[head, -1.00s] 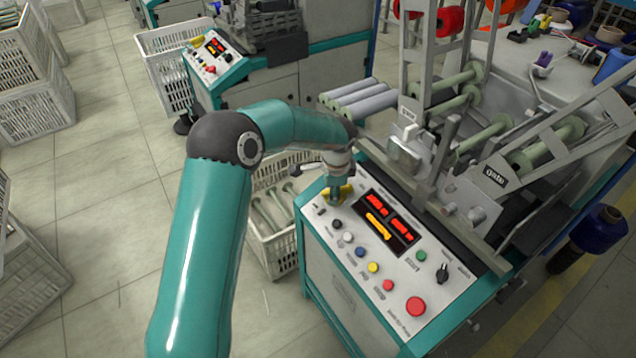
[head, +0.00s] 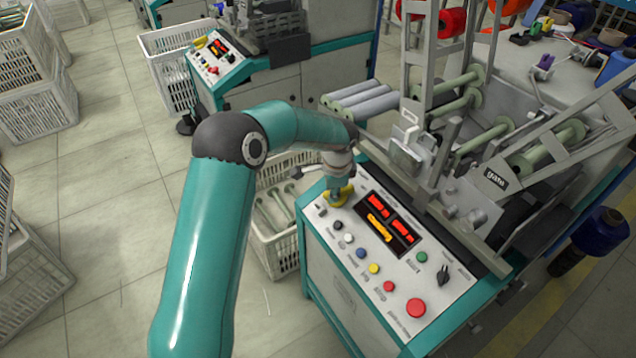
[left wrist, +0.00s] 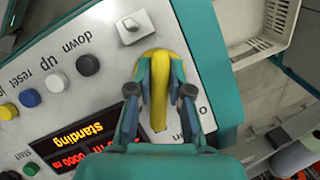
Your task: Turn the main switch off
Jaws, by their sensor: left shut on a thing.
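The main switch is a yellow rotary handle (left wrist: 158,88) on the corner of the sloping control panel. In the left wrist view it runs roughly up and down the picture, with panel lettering partly hidden beside it. My left gripper (left wrist: 160,78) is shut on the handle, one finger on each side. In the head view my left gripper (head: 336,195) reaches down over the panel's upper left corner, and yellow of the switch (head: 345,189) shows around the fingers. My right gripper is not in view.
The panel has a lit display (head: 390,222), several coloured buttons, a black knob (head: 443,274) and a red button (head: 416,308). A small toggle (left wrist: 131,27) sits close to the handle. A white crate (head: 278,240) stands on the floor beside the machine.

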